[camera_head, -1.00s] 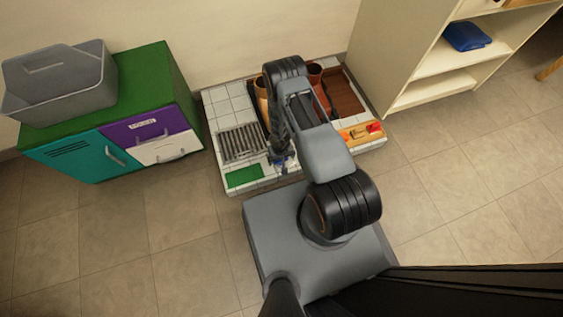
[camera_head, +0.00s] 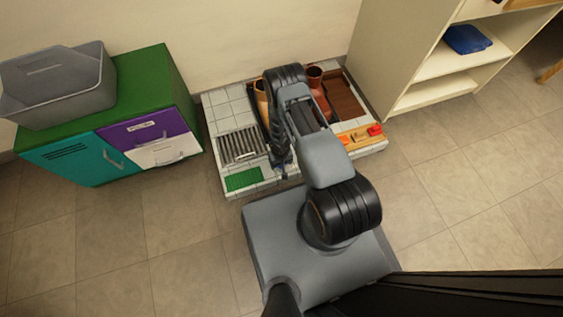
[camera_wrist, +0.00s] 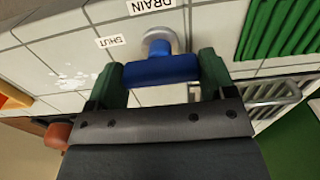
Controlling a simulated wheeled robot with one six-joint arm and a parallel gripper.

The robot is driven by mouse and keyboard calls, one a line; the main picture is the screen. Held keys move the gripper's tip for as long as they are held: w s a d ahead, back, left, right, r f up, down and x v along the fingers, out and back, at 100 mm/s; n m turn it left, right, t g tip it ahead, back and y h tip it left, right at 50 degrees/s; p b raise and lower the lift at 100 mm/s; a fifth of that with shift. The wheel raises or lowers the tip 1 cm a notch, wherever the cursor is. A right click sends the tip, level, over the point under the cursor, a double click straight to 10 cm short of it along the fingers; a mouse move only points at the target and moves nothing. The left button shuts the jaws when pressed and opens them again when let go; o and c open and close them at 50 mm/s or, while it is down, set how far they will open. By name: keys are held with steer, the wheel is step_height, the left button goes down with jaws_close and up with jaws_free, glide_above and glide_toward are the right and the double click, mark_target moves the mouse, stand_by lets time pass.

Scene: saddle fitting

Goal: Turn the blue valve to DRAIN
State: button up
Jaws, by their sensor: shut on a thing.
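The blue valve (camera_wrist: 162,70) has a short bar handle on a round metal stem, set in a white tiled face in the wrist view. A DRAIN label (camera_wrist: 150,5) is at the top edge, just above the stem. A SHUT label (camera_wrist: 110,41), upside down, is to the left. My gripper (camera_wrist: 161,72) has its two green fingers on either end of the blue handle and is shut on it. I cannot tell exactly which label the valve points to. In the head view my gripper (camera_head: 284,174) is small and dark at the tiled stand's front edge, and the valve is hidden.
The tiled stand (camera_head: 222,107) bears a metal grate (camera_head: 240,145), a green mat (camera_head: 244,179), brown pots (camera_head: 314,80) and an orange block with red parts (camera_head: 360,135). A cabinet (camera_head: 75,160) is at left, a shelf unit (camera_head: 400,60) at right. The floor in front is open.

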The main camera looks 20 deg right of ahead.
steer(key=shift+d, duration=0.1)
steer(key=shift+c, duration=0.8)
steer(key=shift+n, duration=0.3)
steer(key=n, duration=0.3)
steer(key=shift+p, duration=0.4)
steer(key=n, duration=0.5)
steer(key=shift+n, duration=0.3)
steer(key=n, duration=0.4)
steer(key=shift+n, duration=2.3)
steer(key=o, duration=0.9)
